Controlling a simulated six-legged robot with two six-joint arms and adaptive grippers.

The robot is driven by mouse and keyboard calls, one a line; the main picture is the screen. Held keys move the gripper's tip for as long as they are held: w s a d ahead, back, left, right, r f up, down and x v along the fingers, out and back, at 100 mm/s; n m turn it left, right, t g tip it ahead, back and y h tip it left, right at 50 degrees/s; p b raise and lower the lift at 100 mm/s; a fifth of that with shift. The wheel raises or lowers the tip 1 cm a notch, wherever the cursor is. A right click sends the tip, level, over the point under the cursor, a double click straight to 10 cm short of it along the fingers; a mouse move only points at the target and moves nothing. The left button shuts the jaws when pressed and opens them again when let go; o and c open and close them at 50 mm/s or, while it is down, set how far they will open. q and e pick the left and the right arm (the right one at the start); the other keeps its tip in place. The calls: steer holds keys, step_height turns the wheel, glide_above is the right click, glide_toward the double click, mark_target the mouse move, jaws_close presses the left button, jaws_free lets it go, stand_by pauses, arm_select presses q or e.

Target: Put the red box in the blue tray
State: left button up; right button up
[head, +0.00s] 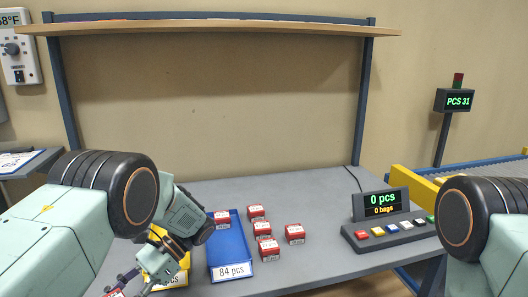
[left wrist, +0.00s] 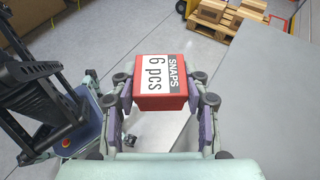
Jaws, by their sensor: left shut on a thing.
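My left gripper (head: 122,285) is at the bottom left of the head view, left of the blue tray. It is shut on a red box (left wrist: 162,92) with a white label reading "SNAPS 6 pcs". In the left wrist view the box sits between both fingers, with floor behind it. Only a sliver of it shows at the head view's bottom edge. The blue tray (head: 232,252), labelled "84 pcs", lies on the table with one red box (head: 222,218) at its far end. Several more red boxes (head: 268,248) stand right of the tray. My right gripper is out of view.
A yellow tray (head: 180,273) is left of the blue tray, partly hidden by my left arm. A console (head: 390,228) with coloured buttons reads "0 pcs, 0 bags" at the right. A shelf (head: 210,28) spans above the table. Pallets (left wrist: 228,15) stand on the floor.

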arm_select(q)
steer(key=d+f+n+t+h+b, duration=0.2)
steer(key=n+t+h, duration=0.4)
steer(key=n, duration=0.5)
steer(key=s+d+f+n+t+h+b, duration=0.1)
steer(key=d+n+t+h+b, duration=0.3)
steer(key=n, duration=0.7)
steer(key=d+f+n+t+h+b, duration=0.3)
steer(key=d+f+n+t+h, duration=0.1)
steer(key=d+n+t+h, duration=0.3)
steer(key=shift+s+d+n+t+h+b, duration=0.3)
steer(key=shift+n+t+h, duration=0.4)
steer(key=shift+n+h, duration=0.85)
